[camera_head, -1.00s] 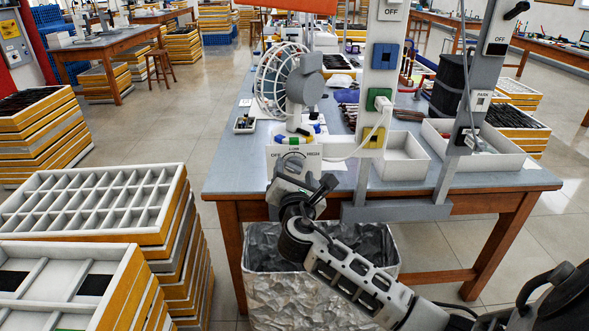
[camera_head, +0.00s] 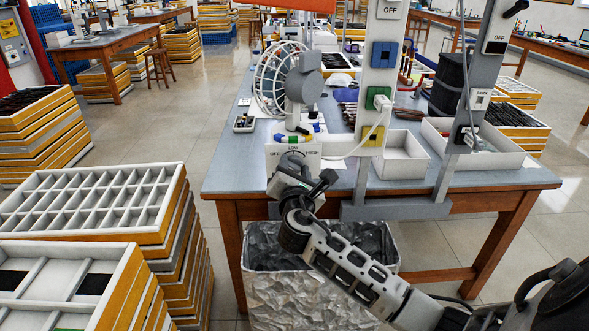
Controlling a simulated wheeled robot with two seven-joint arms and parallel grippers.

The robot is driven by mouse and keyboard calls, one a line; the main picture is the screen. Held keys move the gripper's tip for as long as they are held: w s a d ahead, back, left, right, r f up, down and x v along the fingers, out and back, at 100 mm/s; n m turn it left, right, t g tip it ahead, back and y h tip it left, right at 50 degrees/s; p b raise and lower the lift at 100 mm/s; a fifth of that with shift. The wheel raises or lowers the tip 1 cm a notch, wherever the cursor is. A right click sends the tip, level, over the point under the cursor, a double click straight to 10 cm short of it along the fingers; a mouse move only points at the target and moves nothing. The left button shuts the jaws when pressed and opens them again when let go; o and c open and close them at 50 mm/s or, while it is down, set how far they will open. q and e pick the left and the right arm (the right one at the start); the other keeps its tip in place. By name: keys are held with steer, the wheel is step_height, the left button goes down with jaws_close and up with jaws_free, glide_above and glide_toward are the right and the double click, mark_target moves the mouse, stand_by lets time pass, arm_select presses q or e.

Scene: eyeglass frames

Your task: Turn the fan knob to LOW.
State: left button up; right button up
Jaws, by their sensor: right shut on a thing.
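The fan (camera_head: 290,85) stands on the workbench with its round white cage facing left. Below it is the white control panel (camera_head: 314,160) with the labels OFF, LOW and HIGH along its top; LOW is in the middle. My right gripper (camera_head: 291,168) is at the front of this panel, shut on the fan knob. The gripper and wrist hide the knob, so I cannot see where its pointer stands. My left gripper is not in view.
A grey workbench (camera_head: 520,181) carries white bins (camera_head: 402,160) and upright posts with switches. A bin with a crumpled silver liner (camera_head: 290,302) stands under my right arm. Stacked trays (camera_head: 165,228) fill the left; the floor between them and the bench is open.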

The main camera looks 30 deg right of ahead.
steer(key=shift+a, duration=0.15)
steer(key=m+b, duration=0.1)
steer(key=m, duration=0.2)
steer(key=m+b, duration=0.1)
steer(key=m, duration=0.2)
steer(key=shift+d+m+b, duration=0.2)
steer(key=shift+m+b, duration=0.35)
steer(key=shift+m, duration=0.65)
steer(key=shift+r+m+b, duration=0.1)
steer(key=shift+m+b, duration=0.2)
steer(key=shift+m, duration=0.6)
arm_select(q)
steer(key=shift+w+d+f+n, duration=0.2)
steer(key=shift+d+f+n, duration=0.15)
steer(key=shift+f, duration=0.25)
arm_select(e)
steer(key=shift+m, duration=0.5)
steer(key=shift+d, duration=0.1)
steer(key=shift+r, duration=0.1)
